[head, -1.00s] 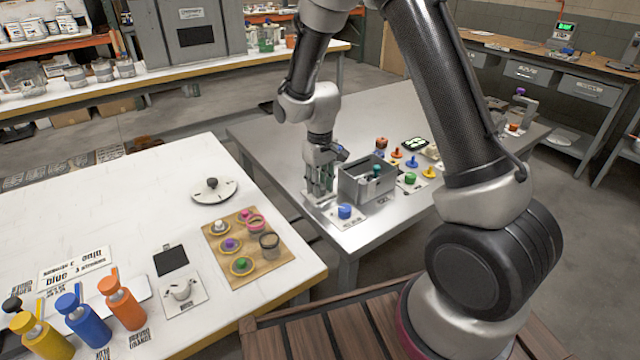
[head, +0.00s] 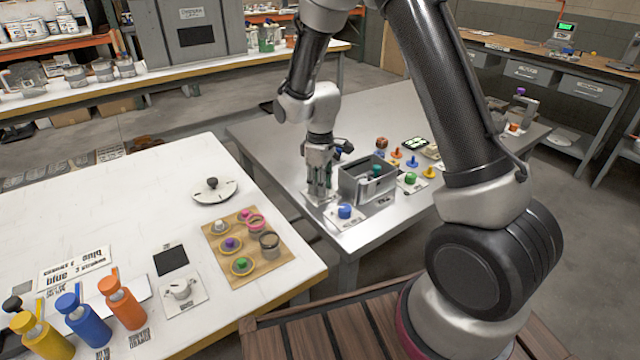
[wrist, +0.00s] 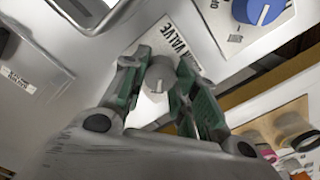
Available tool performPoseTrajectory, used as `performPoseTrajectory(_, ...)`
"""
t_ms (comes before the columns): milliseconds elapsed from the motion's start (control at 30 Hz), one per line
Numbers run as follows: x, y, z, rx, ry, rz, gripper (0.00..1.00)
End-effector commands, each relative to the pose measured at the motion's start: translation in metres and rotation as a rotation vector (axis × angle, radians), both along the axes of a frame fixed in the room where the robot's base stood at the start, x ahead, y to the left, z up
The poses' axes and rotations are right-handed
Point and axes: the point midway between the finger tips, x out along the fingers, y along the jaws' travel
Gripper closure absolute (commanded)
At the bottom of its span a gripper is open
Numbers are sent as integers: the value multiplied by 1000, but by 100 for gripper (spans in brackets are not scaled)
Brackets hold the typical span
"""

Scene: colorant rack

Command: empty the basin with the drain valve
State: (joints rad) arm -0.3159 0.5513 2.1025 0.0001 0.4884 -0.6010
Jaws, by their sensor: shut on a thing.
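My gripper (head: 319,190) points down at the front left of the metal table. In the wrist view its green-padded fingers (wrist: 157,88) are shut on a grey round knob, the drain valve (wrist: 160,72), on a white plate lettered "VALVE". The grey basin (head: 353,186) stands just right of my gripper, with a green-topped item inside. Its rim also shows at the top left of the wrist view (wrist: 112,22). In the head view my fingers hide the valve knob. I cannot tell the basin's liquid level.
A blue knob (head: 345,211) on a white plate sits in front of the basin. Green, orange and yellow knobbed pieces stand right of it. A white table (head: 110,200) at left holds a wooden board (head: 215,262) of small pots and several coloured bottles.

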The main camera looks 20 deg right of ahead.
Motion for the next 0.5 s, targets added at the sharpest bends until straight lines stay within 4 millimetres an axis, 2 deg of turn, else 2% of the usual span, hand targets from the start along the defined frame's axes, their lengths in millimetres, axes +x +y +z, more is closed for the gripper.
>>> performPoseTrajectory(367,1,0,1,1,-3,4,95)
performPoseTrajectory(400,1,0,1,1,-3,4,66)
performPoseTrajectory(500,1,0,1,0,-3,3,49)
